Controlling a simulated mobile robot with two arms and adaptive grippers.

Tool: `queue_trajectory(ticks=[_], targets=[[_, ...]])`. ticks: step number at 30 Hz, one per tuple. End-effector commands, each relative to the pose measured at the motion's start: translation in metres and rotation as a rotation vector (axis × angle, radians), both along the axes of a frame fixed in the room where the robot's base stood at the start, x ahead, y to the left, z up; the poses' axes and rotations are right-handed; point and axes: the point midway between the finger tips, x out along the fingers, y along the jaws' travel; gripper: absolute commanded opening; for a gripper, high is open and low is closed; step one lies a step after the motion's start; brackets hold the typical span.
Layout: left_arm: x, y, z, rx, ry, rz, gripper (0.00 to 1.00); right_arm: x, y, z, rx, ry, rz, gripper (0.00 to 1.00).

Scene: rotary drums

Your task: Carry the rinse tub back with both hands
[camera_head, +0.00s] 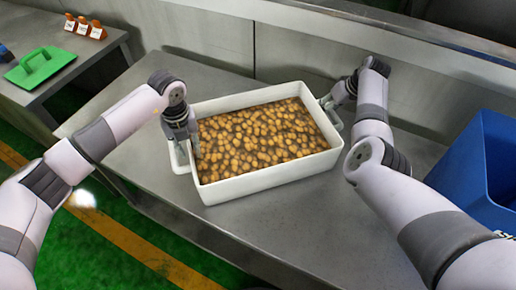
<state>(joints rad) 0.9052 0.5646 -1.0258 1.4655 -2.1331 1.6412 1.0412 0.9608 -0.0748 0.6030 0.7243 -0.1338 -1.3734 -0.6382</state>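The rinse tub (268,178) is a white rectangular tub full of brown, potato-like pieces. It sits on the grey metal table, turned slightly, with a handle at each end. My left gripper (184,145) points down at the tub's left end, with a finger along the inner side of the wall by the left handle (180,158). My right gripper (331,104) is at the right end by the right handle (335,119). My wrist partly hides it. Whether either gripper is closed on its handle is not clear.
A blue bin (470,170) stands at the right, beyond my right arm. The metal table (280,225) is bare in front of the tub. A metal wall runs behind. A side table (60,85) at the left holds a green tool (40,67) and several orange-and-white items (84,27).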

Motion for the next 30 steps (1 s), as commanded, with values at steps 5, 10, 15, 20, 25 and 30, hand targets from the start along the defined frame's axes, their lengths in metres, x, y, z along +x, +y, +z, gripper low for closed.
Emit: queue_trajectory(ticks=[5,10,15,20,25,30], targets=[[0.002,0.0,0.037,-0.001,-0.007,-0.001,0.25,0.0,0.0,0.0,0.0,0.0,0.0,0.37],[0.002,0.0,0.073,0.0,-0.003,-0.001,0.25,0.0,0.0,0.0,0.0,0.0,0.0,0.37],[0.002,0.0,0.098,0.0,-0.002,0.0,0.25,0.0,0.0,0.0,0.0,0.0,0.0,0.37],[0.002,0.0,0.107,0.0,0.001,0.0,0.25,0.0,0.0,0.002,0.0,0.0,0.0,0.37],[0.002,0.0,0.109,0.0,0.001,0.0,0.25,-0.004,-0.006,0.016,-0.001,-0.003,-0.001,0.37],[0.002,0.0,0.108,0.0,0.001,0.0,0.25,-0.014,-0.016,0.046,-0.002,-0.005,-0.002,0.37]])
